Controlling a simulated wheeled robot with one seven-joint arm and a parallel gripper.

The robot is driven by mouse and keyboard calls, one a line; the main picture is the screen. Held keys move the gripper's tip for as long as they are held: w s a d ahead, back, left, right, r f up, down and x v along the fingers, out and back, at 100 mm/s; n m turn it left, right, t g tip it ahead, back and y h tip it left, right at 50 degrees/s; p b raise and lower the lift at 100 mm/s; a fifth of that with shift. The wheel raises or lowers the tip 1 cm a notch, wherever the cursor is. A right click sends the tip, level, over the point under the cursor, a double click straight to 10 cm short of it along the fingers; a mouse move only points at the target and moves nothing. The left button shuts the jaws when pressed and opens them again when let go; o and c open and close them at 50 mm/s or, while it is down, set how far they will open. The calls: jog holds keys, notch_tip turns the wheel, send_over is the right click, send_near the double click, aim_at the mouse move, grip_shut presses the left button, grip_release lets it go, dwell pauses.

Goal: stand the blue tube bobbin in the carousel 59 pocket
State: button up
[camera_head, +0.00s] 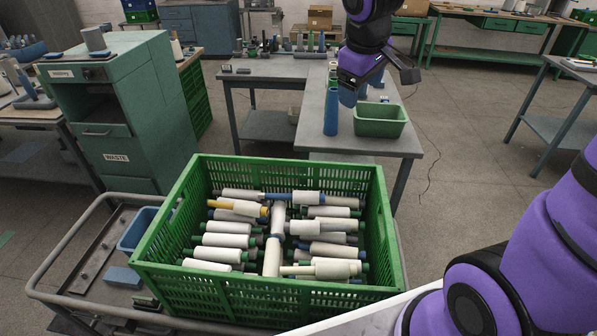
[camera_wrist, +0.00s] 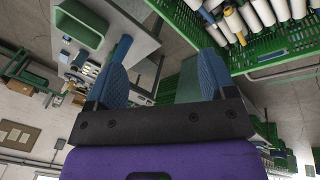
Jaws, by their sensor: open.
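My gripper (camera_head: 376,84) is open and empty above the middle table in the head view. Its two blue fingers stand wide apart in the wrist view (camera_wrist: 161,66). A bobbin with a bare blue tube end (camera_head: 280,197) and white yarn lies near the back of the green crate (camera_head: 265,297), among other bobbins. A plain blue tube (camera_head: 331,112) stands upright on the table, close below and left of my gripper; it also shows beside the left finger in the wrist view (camera_wrist: 121,48). I cannot make out a carousel pocket marked 59.
A green bin (camera_head: 380,128) stands right of the blue tube on the grey table (camera_head: 270,68). Several cones and tubes stand at the table's back. A green cabinet labelled WASTE (camera_head: 117,157) is at left. A cart rail (camera_head: 62,298) surrounds the crate.

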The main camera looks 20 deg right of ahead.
jog(key=w+a+f+n+g, duration=0.2)
jog(key=w+a+f+n, duration=0.15)
jog(key=w+f, duration=0.9)
jog(key=n+g+y, duration=0.1)
jog(key=n+y, duration=0.1)
jog(key=n, duration=0.3)
send_near(299, 192)
jog(key=shift+s+a+m, duration=0.1)
jog(key=shift+m, duration=0.15)
jog(key=shift+a+f, duration=0.15)
jog(key=shift+f, duration=0.45)
notch_tip(299, 192, down, 10)
jog(key=shift+f, duration=0.25)
jog(key=c, duration=1)
jog(key=shift+r, duration=0.1)
